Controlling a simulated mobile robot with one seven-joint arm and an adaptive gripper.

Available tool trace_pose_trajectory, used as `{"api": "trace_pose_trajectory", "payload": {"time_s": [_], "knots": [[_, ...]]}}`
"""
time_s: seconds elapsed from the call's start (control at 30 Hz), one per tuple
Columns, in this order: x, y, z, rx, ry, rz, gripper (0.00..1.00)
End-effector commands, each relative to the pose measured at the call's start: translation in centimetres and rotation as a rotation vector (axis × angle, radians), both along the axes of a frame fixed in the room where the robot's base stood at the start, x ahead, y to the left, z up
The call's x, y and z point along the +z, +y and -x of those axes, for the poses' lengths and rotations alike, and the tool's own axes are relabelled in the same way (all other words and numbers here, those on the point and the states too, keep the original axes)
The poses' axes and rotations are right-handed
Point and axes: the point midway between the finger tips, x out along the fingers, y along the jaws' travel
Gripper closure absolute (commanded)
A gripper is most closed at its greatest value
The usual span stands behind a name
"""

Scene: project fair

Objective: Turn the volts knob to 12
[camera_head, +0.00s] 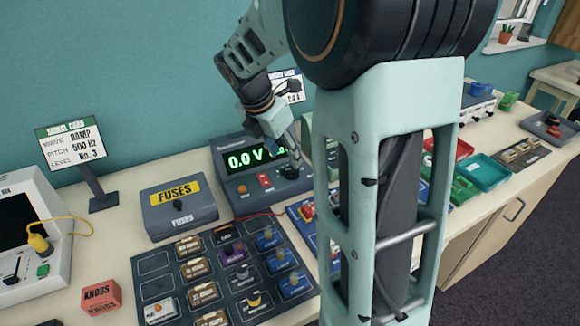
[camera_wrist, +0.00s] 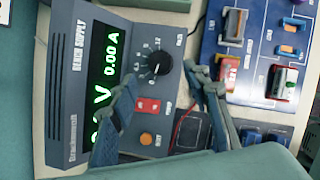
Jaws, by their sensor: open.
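The bench supply (camera_head: 237,192) is a dark grey box standing against the wall, and its green display reads 0.0 V in the head view. In the wrist view the bench supply (camera_wrist: 62,95) shows sideways, with 0.00 A readable. Its black round knob (camera_wrist: 155,64) has a ring of white scale marks, too small to read surely. My gripper (camera_wrist: 157,76) is open, with one finger on each side of the knob in this view. Whether the fingers touch it I cannot tell. In the head view my gripper (camera_head: 292,164) is over the supply's right part and partly hides the knob.
A red switch (camera_wrist: 148,106) and an orange button (camera_wrist: 146,139) sit beside the knob on the panel. A fuses box (camera_head: 178,212) stands to the left. A board with several modules (camera_head: 225,265) lies in front. My arm hides the middle of the table.

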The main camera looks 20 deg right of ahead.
Motion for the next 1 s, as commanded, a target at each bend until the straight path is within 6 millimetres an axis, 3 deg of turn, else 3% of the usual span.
{"api": "trace_pose_trajectory", "payload": {"time_s": [0.1, 0.3, 0.73, 1.0], "knots": [[-2.4, -0.9, -0.3, -0.003, 0.003, -0.001, 0.56], [-4.9, -1.8, -0.8, -0.002, 0.001, -0.001, 0.56], [-5.7, -2.2, -1.0, -0.001, -0.002, 0.0, 0.56], [-5.7, -2.2, -1.0, -0.001, -0.002, 0.0, 0.86]]}}
